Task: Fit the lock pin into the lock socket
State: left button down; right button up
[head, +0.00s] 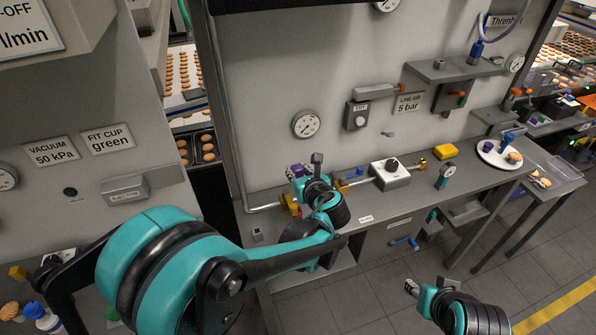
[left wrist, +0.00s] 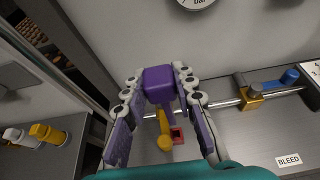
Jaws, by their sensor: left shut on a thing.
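My left gripper (head: 304,178) is over the bench near the wall. In the left wrist view, its fingers (left wrist: 160,84) are shut on a purple block (left wrist: 158,82), which looks like the head of the lock pin. Below the block, a small red square piece with a dark opening (left wrist: 178,135), probably the lock socket, sits beside a yellow lever (left wrist: 164,142). The purple block appears above and apart from the red piece, but the exact gap is unclear. My right gripper (head: 411,287) is low at the right, off the bench; its fingers are too small to judge.
A pipe with a brass valve (left wrist: 250,98) and blue handle (left wrist: 290,77) runs right of the left gripper. A BLEED label (left wrist: 289,160) marks the front.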

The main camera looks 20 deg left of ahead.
pick_arm(q)
jog(key=shift+s+a+f+b, duration=0.1)
jog(key=shift+f+b, duration=0.45)
jog(key=shift+f, duration=0.2)
jog(key=shift+f+b, duration=1.8)
jog(key=shift+f, duration=0.25)
jog(key=shift+f+b, duration=2.5)
jog(key=c, duration=1.2)
grip_release()
jog(key=shift+o, duration=0.2)
jog(key=v, duration=1.2)
